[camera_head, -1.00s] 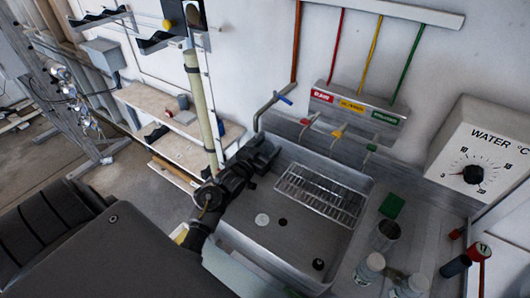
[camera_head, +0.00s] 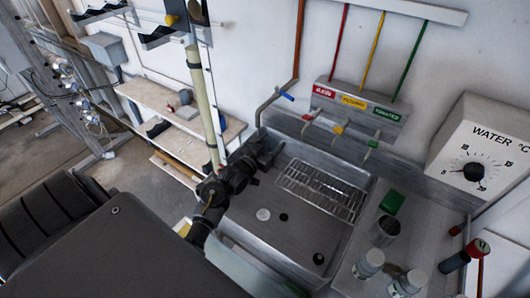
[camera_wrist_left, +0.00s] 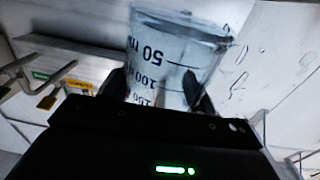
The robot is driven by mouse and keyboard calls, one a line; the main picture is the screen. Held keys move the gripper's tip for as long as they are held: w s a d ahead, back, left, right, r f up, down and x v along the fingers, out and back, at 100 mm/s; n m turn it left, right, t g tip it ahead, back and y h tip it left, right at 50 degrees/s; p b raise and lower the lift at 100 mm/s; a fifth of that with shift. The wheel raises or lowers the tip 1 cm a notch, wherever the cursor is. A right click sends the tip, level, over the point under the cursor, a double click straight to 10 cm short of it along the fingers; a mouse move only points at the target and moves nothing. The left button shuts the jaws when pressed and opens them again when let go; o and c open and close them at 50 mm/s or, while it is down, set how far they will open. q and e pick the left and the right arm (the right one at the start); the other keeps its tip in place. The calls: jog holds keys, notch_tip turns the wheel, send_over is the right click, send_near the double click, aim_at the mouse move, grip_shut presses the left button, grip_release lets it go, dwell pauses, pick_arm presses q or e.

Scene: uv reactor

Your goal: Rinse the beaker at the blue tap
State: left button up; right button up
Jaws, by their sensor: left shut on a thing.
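My left gripper (camera_head: 268,148) is over the back left corner of the steel sink (camera_head: 232,262), just below the blue tap (camera_head: 285,96). In the left wrist view, its two dark fingers are shut on a clear glass beaker (camera_wrist_left: 180,45) with black volume marks, one finger on each side. In the head view I cannot make out the beaker, which seems hidden by the gripper. I cannot tell whether water runs from the tap. My right gripper is not in view.
Red, yellow (camera_head: 338,130) and green (camera_head: 371,144) taps stand right of the blue one. A wire rack (camera_head: 320,190) is in the sink. A green block (camera_head: 391,202), a metal cup (camera_head: 385,230) and white-capped bottles (camera_head: 369,263) stand on the right counter. The sink's front is clear.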

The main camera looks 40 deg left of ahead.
pick_arm(q)
jog(key=shift+a, duration=0.35)
jog(key=shift+d, duration=0.15)
jog(key=shift+d, duration=0.5)
jog(key=shift+p, duration=0.3)
jog(key=shift+s+p, duration=0.3)
jog(key=shift+s, duration=0.1)
jog(key=shift+s+d+r+p, duration=0.15)
jog(key=shift+s+p, duration=0.35)
jog(key=shift+s, duration=0.5)
jog(key=shift+s+d+f+p, duration=0.15)
jog(key=shift+s+p, duration=0.35)
jog(key=shift+s, duration=0.5)
jog(key=shift+s+d+p, duration=0.15)
jog(key=shift+s+p, duration=0.1)
jog(key=shift+s, duration=0.5)
jog(key=shift+s+d+p, duration=0.1)
jog(key=shift+s+p, duration=0.15)
jog(key=shift+s, duration=0.5)
